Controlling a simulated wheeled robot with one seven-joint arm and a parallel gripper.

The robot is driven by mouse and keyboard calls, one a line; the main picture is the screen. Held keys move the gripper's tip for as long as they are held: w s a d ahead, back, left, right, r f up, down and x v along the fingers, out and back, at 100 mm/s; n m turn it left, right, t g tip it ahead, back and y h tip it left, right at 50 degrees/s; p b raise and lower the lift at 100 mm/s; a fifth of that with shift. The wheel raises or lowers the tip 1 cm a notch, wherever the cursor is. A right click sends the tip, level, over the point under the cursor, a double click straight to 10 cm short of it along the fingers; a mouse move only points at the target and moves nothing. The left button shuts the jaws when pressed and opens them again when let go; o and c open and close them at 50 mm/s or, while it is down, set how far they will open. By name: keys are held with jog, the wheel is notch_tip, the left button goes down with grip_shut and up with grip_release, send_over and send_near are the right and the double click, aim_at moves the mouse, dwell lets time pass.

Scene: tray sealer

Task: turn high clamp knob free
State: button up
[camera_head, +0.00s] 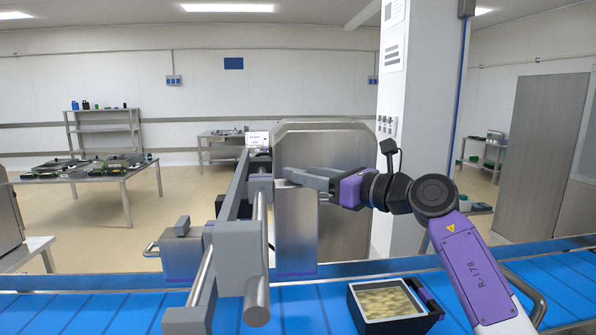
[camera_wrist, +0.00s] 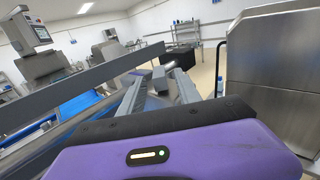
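My gripper (camera_head: 290,175) reaches in from the right at the height of the upper part of the grey rail frame. In the wrist view, its two grey fingers (camera_wrist: 160,73) stand apart. A small pale grey piece shows between or just beyond them, and I cannot tell whether they touch it. A grey clamp block (camera_head: 260,184) sits on the frame just left of the fingertips in the head view. The high clamp knob itself is not clearly made out, being small and partly hidden by the fingers.
A long grey rail (camera_head: 235,190) runs beside my gripper and crosses the wrist view (camera_wrist: 90,78). A blue conveyor (camera_head: 110,312) carries a filled black tray (camera_head: 356,308) below my arm. A steel cabinet (camera_head: 345,150) stands close behind the gripper.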

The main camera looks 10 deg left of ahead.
aim_at(287, 171)
jog(key=shift+x, duration=2.05)
jog(key=shift+c, duration=0.2)
grip_shut()
